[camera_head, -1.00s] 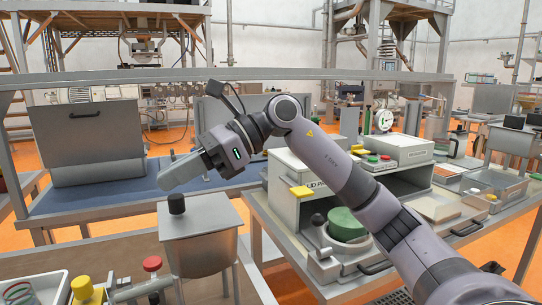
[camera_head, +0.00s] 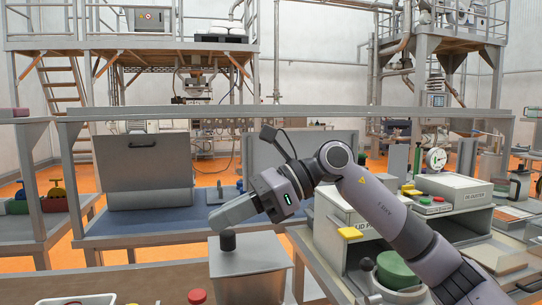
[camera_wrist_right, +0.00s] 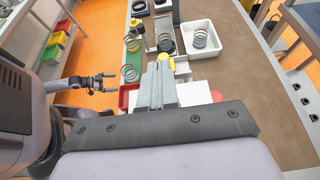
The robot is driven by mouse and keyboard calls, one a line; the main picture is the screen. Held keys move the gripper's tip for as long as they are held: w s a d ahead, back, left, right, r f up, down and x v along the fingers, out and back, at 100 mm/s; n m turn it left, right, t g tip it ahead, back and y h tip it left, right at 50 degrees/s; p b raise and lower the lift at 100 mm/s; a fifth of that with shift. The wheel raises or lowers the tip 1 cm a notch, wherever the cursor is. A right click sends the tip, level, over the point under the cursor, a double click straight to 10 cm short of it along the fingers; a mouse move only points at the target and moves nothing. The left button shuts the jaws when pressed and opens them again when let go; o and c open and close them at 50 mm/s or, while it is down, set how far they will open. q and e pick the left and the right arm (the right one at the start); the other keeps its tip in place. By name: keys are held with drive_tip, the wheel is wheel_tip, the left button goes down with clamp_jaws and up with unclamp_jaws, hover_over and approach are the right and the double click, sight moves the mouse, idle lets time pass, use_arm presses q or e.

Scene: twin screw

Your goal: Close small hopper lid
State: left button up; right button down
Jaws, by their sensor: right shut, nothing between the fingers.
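The small hopper (camera_head: 246,285) is a grey metal bin at the bottom centre of the head view. Its flat grey lid (camera_head: 257,259) lies across the top, with a black knob (camera_head: 228,240) standing up on it. My right gripper (camera_head: 222,221) is shut and empty, just above the knob; I cannot tell whether it touches. Its fingers show in the right wrist view (camera_wrist_right: 157,84), where they hide what lies beneath them. My left gripper (camera_wrist_right: 105,83) appears small at the left of the right wrist view, away from the hopper; its opening is unclear.
A white tray (camera_wrist_right: 201,38) with a coiled spring and other loose parts lie on the brown table (camera_wrist_right: 253,115). A larger grey hopper lid (camera_head: 148,165) stands behind at left. A bench with a labelled machine (camera_head: 335,212) stands at right.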

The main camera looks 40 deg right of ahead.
sight(228, 233)
wheel_tip(228, 233, up, 5)
drive_tip(key=p, duration=0.3)
wheel_tip(228, 233, up, 9)
drive_tip(key=shift+p, duration=0.35)
